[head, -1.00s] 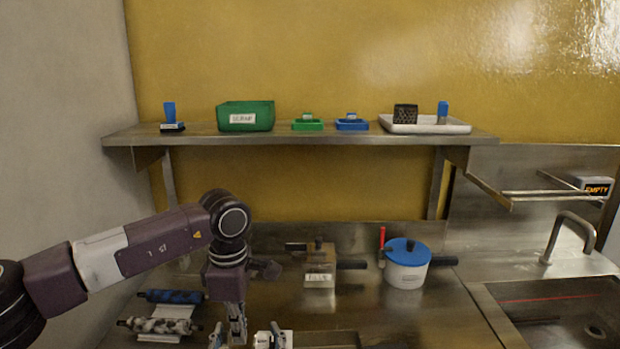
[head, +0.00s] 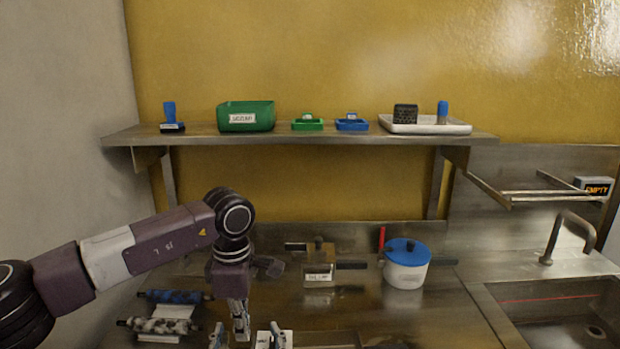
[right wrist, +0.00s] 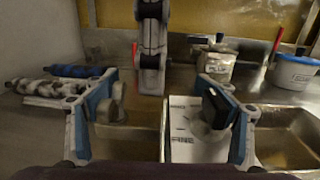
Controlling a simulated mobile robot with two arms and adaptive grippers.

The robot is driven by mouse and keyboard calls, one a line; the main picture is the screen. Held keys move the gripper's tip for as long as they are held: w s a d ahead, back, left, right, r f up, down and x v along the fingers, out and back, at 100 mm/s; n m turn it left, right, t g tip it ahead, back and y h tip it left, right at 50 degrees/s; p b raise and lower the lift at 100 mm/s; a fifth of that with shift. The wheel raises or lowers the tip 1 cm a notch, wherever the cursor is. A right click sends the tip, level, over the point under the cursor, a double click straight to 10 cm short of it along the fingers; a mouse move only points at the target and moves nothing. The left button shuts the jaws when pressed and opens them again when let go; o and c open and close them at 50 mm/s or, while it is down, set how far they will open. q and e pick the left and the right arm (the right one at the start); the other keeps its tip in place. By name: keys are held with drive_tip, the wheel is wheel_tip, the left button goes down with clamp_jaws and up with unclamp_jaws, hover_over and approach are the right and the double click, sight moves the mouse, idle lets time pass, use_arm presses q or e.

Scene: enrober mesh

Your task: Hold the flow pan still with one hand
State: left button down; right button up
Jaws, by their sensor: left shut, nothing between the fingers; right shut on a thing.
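The flow pan, a shallow steel pan (right wrist: 285,122), is in the right wrist view, with a white labelled card (right wrist: 190,140) on its left part. Only a dark strip of it shows at the bottom edge of the head view. My right gripper (right wrist: 162,105) has its two blue-padded fingers far apart at the pan, shut on it; the exact contact is hard to make out. Its fingertips also show at the bottom of the head view (head: 247,338). My left gripper (head: 241,325) is shut and empty, pointing down just behind the right one; it also shows in the right wrist view (right wrist: 150,75).
A steel pot with a label (head: 318,268) and a white pot with a blue lid (head: 406,270) stand behind. Blue and mottled rollers (head: 165,325) lie at left. A sink (head: 565,320) is at right. A shelf (head: 300,137) holds a green bin and trays.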

use_arm(q)
wheel_tip(320, 180, up, 6)
idle(0.5)
drive_tip(key=shift+d, duration=0.1)
drive_tip(key=s+f, duration=0.3)
drive_tip(key=f, duration=0.3)
drive_tip(key=shift+s+d, duration=0.15)
drive_tip(key=shift+s, duration=0.15)
idle(0.4)
drive_tip(key=shift+w+a, duration=0.25)
drive_tip(key=shift+a, duration=0.3)
idle(0.9)
drive_tip(key=shift+w+d, duration=0.1)
drive_tip(key=shift+w, duration=0.15)
